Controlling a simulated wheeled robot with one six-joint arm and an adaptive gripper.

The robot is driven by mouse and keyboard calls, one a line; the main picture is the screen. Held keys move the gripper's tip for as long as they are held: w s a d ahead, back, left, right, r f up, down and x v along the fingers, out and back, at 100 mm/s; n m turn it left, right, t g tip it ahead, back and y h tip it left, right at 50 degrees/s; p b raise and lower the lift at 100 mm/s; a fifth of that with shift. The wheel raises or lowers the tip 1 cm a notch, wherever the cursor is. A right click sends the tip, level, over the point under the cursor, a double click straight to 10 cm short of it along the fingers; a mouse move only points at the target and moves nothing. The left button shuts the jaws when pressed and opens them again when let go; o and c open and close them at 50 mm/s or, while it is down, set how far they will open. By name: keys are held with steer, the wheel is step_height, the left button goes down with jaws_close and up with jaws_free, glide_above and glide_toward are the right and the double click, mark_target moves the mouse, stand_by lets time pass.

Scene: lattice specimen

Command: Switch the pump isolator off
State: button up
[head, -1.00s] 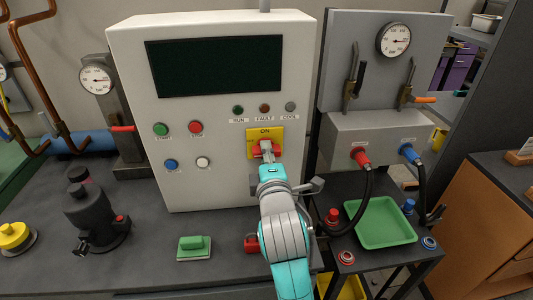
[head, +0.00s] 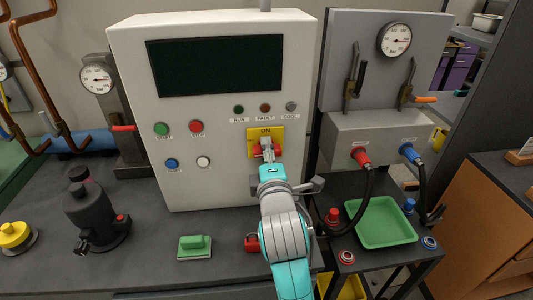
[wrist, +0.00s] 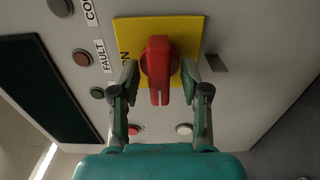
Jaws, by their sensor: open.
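The pump isolator is a red rotary handle (wrist: 158,70) on a yellow plate (head: 279,134) marked ON along its top edge, on the front of the white cabinet. In the wrist view its grip runs lengthwise down the picture, with a pale mark at the lower end, so it lies roughly horizontal on the panel. My gripper (wrist: 159,78) is open, with one finger on each side of the handle and small gaps visible. In the head view my gripper (head: 267,149) covers much of the handle.
Green and red buttons (head: 196,127) and a row of indicator lamps (head: 264,108) sit near the plate. A red padlock (head: 251,243) and a green block (head: 195,246) lie on the bench below. A green tray (head: 380,222) stands at the right.

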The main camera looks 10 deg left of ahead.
steer(key=v, duration=1.2)
stand_by(1.2)
